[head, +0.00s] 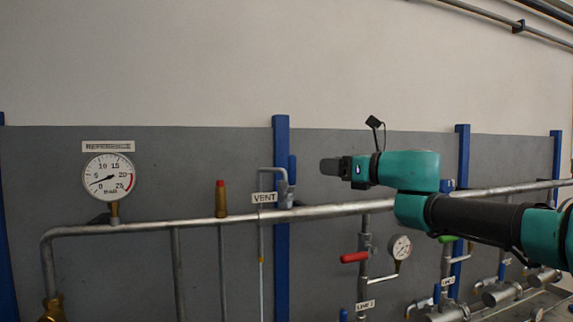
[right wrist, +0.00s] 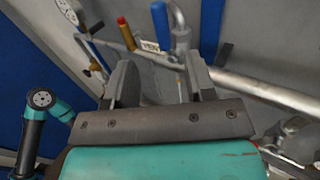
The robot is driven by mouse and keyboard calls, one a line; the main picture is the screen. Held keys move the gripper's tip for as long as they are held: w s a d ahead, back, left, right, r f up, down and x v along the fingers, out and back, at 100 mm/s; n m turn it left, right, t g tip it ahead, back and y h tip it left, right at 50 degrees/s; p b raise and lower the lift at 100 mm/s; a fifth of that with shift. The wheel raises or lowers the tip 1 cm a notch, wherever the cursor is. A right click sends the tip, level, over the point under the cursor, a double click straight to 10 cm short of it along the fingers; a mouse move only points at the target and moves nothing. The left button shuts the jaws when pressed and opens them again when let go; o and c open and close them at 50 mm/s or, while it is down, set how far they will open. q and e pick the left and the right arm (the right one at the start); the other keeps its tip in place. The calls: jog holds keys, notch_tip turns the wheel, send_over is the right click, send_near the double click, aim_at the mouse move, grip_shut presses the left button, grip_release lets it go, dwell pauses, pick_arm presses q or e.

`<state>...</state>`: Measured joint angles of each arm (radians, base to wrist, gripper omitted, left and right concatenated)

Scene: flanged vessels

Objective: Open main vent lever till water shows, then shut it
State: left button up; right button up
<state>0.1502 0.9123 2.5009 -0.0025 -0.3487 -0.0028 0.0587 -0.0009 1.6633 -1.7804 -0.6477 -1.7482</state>
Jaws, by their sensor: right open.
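The vent lever (head: 292,170) is a blue handle standing upright at the vent valve (head: 282,188), above the VENT label (head: 264,197). A thin vertical tube (head: 261,285) below the label looks pale blue in its lower part; I cannot tell for sure whether this is water. My right gripper (head: 328,167) points left, to the right of the lever and apart from it. In the right wrist view its jaws (right wrist: 158,85) are open and empty, with the lever (right wrist: 181,40) beyond them. My left gripper is not in view.
A long grey pipe (head: 330,209) runs below the lever. A blue post (head: 281,135) stands just left of it. Left are a brass fitting with a red cap (head: 220,200) and the reference gauge (head: 109,178). A red-handled valve (head: 355,257) and small gauge (head: 400,246) sit lower right.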

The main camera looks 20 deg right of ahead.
aim_at(291, 179)
jog(key=x, duration=1.4)
jog(key=shift+w+a+f, duration=0.1)
jog(key=shift+a, duration=0.05)
grip_shut()
